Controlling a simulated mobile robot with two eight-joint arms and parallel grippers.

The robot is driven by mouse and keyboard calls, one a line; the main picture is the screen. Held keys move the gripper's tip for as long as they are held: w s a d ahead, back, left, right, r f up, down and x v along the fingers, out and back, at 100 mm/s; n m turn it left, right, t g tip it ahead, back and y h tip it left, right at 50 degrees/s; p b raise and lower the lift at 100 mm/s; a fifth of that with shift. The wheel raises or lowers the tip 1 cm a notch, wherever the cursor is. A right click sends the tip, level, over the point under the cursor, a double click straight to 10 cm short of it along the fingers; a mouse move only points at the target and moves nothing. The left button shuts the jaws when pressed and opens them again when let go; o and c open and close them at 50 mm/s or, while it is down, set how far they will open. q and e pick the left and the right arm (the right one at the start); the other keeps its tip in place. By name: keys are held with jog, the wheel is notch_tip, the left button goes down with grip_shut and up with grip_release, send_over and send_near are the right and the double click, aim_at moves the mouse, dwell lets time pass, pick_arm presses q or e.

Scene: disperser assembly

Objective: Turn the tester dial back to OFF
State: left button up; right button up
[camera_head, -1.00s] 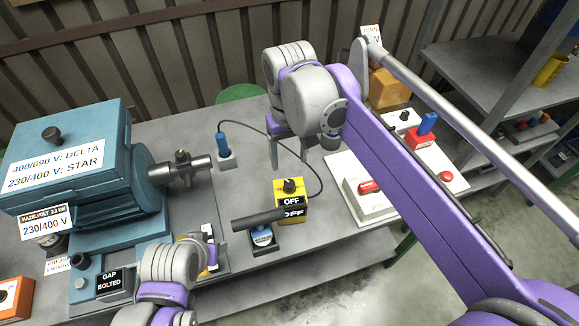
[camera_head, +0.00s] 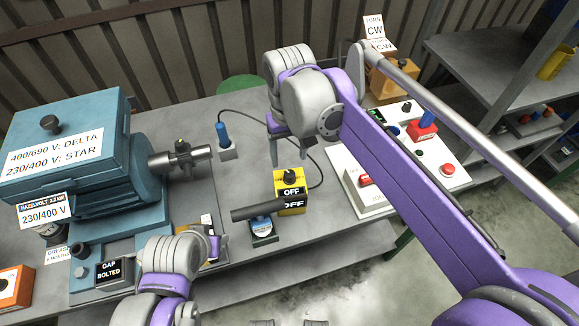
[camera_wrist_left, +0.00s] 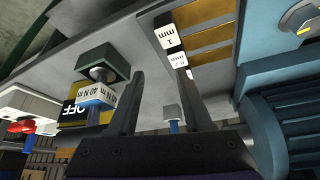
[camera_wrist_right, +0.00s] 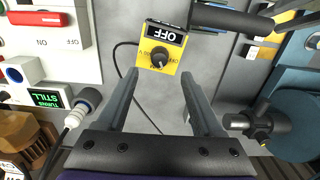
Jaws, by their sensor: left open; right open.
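The tester is a yellow box with a black dial and black OFF labels; in the head view the tester (camera_head: 291,204) stands on the bench in front of my right gripper (camera_head: 289,160). In the right wrist view the tester dial (camera_wrist_right: 160,57) lies just beyond and between the open, empty fingertips of the right gripper (camera_wrist_right: 160,74), apart from them. I cannot tell where the dial's pointer sits. In the left wrist view my left gripper (camera_wrist_left: 160,74) is open and empty, low by the bench's front edge; the tester (camera_wrist_left: 85,117) shows at its left.
A dark cylindrical handle (camera_head: 258,211) lies beside the tester. A blue motor (camera_head: 90,160) with a shaft fills the left. A blue-handled probe (camera_head: 222,135) stands behind. A white panel (camera_head: 440,185) with switches lies right, partly behind my right arm.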

aim_at(290, 173)
notch_tip(290, 173, down, 6)
jog(key=shift+f, duration=0.2)
grip_shut()
dwell(0.4)
